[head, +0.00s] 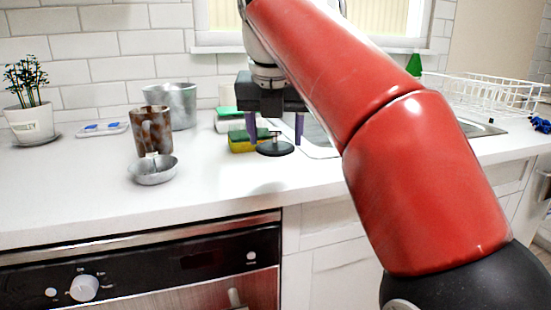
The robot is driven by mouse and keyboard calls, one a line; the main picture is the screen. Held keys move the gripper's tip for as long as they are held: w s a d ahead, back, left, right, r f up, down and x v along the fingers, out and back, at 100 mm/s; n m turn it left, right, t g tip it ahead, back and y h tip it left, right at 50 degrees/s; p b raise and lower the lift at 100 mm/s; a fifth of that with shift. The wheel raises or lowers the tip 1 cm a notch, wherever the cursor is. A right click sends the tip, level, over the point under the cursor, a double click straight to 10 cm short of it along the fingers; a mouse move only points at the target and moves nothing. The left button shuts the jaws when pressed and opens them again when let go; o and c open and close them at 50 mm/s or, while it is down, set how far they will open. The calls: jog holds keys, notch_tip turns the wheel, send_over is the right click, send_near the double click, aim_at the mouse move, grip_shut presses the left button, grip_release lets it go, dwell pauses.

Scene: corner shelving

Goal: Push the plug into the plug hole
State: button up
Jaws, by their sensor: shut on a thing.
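The plug (275,149) is a dark round disc with a small knob on top, in the head view. It shows level, just below my gripper (276,138), which points down from my red arm. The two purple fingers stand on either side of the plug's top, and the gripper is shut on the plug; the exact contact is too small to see. The sink (318,143) lies just right of the gripper, its left edge showing. Most of the sink is behind my arm, and the plug hole is not visible.
A yellow-green sponge (241,144) is close left of the plug. A brown mug (151,137), metal bowl (153,173), metal pot (181,101) and potted plant (31,119) stand farther left. A white dish rack (478,92) is at right. The front counter is clear.

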aim_at(275, 143)
notch_tip(275, 143, down, 3)
jog(key=shift+b, duration=0.7)
jog(key=shift+f+p, duration=0.35)
jog(key=shift+f, duration=0.1)
jog(key=o, duration=1)
